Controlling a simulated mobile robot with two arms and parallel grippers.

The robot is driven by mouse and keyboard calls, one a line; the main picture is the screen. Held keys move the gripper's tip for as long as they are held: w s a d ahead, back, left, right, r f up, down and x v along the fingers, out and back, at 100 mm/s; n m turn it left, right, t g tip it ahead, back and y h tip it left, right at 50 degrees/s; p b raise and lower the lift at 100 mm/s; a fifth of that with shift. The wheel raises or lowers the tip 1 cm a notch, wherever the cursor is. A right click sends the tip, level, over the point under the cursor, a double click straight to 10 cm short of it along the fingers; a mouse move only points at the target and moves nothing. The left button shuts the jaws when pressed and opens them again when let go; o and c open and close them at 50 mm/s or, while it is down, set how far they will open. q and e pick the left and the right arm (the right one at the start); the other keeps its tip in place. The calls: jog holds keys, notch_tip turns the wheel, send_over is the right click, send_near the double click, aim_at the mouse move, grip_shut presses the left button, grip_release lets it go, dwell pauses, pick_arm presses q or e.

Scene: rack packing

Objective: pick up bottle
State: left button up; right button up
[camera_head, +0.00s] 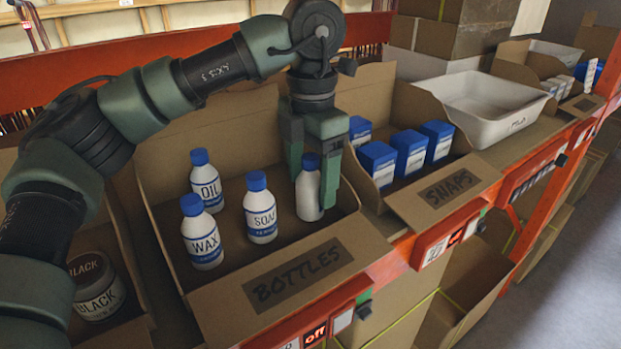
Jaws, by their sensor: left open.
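My left gripper (315,185) points down into the cardboard box labelled BOTTLES (215,313). It is open, with its two fingers on either side of a white bottle with a blue cap (309,198). The fingers partly hide this bottle and I cannot tell whether they touch it. To its left in the same box stand three more upright white bottles with blue caps: the SOAP bottle (260,215), the OIL bottle (205,187) and the WAX bottle (200,238). My right gripper is not in view.
To the right is a SNAPS box (455,200) holding several blue-topped packs (408,152). Beyond it sits a white bin (487,105). At lower left, a box holds a jar marked BLACK (97,298). An orange rack beam (385,268) runs along the front.

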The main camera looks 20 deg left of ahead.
pick_arm(q)
jog(key=shift+s+f, duration=0.2)
jog(key=shift+f, duration=0.25)
jog(key=shift+w, duration=0.1)
grip_shut()
jog(key=shift+r, duration=0.1)
